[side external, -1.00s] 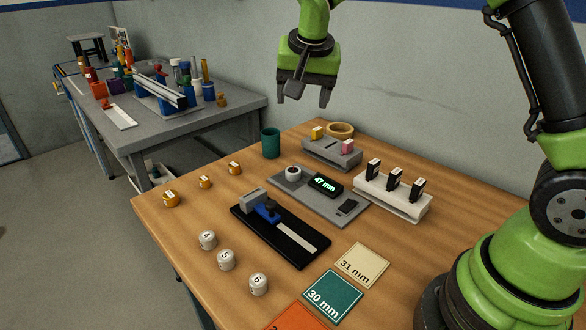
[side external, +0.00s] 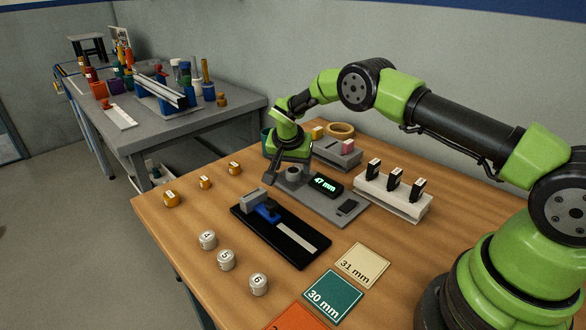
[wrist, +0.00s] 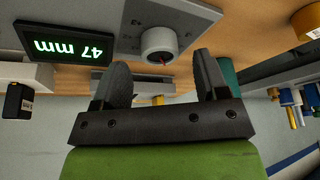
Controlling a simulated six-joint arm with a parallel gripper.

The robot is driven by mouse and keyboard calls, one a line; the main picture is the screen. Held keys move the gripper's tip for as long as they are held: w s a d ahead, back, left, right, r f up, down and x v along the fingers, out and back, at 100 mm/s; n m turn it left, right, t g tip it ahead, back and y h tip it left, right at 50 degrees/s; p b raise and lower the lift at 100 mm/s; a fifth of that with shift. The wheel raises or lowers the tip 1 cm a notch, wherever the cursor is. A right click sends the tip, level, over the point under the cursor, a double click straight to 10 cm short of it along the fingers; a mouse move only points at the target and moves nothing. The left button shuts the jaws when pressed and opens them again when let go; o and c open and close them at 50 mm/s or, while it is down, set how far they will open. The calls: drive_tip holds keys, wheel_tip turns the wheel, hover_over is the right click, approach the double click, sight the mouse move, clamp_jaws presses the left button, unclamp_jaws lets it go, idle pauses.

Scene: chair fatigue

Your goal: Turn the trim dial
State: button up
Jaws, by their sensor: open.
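The trim dial (side external: 293,174) is a small white round knob on a grey panel (side external: 325,209). In the wrist view the dial (wrist: 156,40) shows a red mark on its face, just beyond and between my fingertips. The panel's dark display (side external: 326,185) reads 47 mm in green; it appears upside down in the wrist view (wrist: 65,45). My gripper (side external: 287,178) is open and empty, low beside the dial, with one finger toward each side of it. I cannot tell whether a finger touches the dial.
A black slide fixture (side external: 290,243) with a blue clamp lies in front of the panel. A white rack (side external: 405,207) with several black pieces stands to the right. A grey holder (side external: 337,156) and a green cup (side external: 266,137) are behind. Numbered weights (side external: 226,260) sit front left.

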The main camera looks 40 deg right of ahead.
drive_tip(key=shift+x, duration=1.2)
drive_tip(key=shift+c, duration=0.2)
drive_tip(key=c, duration=0.9)
